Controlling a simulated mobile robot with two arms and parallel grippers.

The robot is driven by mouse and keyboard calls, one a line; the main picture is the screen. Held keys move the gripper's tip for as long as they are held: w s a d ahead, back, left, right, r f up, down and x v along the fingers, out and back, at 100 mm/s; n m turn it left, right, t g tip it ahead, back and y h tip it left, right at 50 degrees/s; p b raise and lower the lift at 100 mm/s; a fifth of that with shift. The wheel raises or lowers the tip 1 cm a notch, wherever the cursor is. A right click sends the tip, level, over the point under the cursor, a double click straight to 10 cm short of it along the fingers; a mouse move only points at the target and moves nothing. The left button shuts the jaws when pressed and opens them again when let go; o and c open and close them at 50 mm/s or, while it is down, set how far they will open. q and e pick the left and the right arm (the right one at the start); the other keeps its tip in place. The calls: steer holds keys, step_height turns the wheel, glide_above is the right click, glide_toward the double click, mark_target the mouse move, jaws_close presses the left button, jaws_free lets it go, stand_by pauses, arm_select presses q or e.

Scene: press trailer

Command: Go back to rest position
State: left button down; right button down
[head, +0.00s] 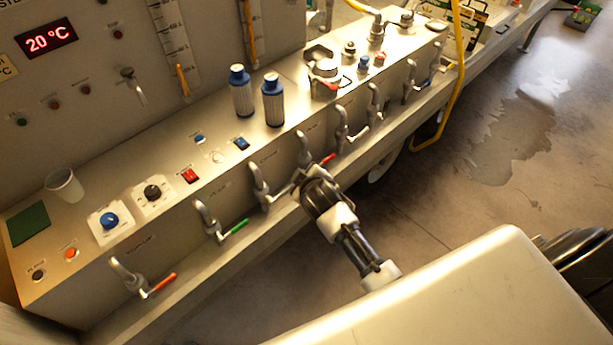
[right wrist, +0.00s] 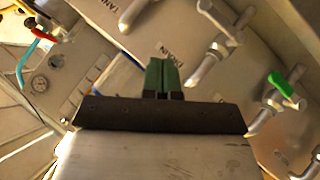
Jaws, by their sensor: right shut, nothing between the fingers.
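My right gripper (head: 303,177) is at the front face of the trailer's control panel (head: 130,235), close to the row of taps. In the right wrist view its two green fingers (right wrist: 163,68) are together with nothing between them. A tap with a red handle (head: 328,159) is just beyond the gripper in the head view, and another tap (head: 262,190) is just left of it. In the right wrist view, taps stand ahead of the fingers, and one with a green handle (right wrist: 287,88) is to the right. Contact cannot be told. My left gripper is out of view.
A yellow hose (head: 457,85) hangs at the right end. The floor (head: 440,200) right of my arm is open, with a wet patch (head: 510,140).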

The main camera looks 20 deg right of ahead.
steer(key=shift+d, duration=0.1)
stand_by(0.5)
steer(key=s+f+m+g+y+b, duration=0.1)
steer(key=s+f+g, duration=0.1)
steer(key=s+f, duration=0.6)
steer(key=s+f+g+b, duration=0.1)
steer(key=s+f, duration=0.3)
steer(key=f, duration=0.7)
steer(key=s+f+m+g+y+b, duration=0.1)
steer(key=s+f+g+b, duration=0.1)
steer(key=s+f, duration=0.6)
steer(key=s+f+m+g, duration=0.1)
steer(key=s+f, duration=0.4)
steer(key=s, duration=0.3)
steer(key=s+d+f+g+b, duration=0.1)
steer(key=s+f+g, duration=0.1)
steer(key=s+f, duration=0.3)
steer(key=s+f+m+g+b, duration=0.1)
steer(key=s+f, duration=0.5)
steer(key=s, duration=0.7)
steer(key=shift+d+m+g, duration=0.3)
steer(key=shift+d+g, duration=0.05)
steer(key=shift+g, duration=0.05)
steer(key=shift+f, duration=0.1)
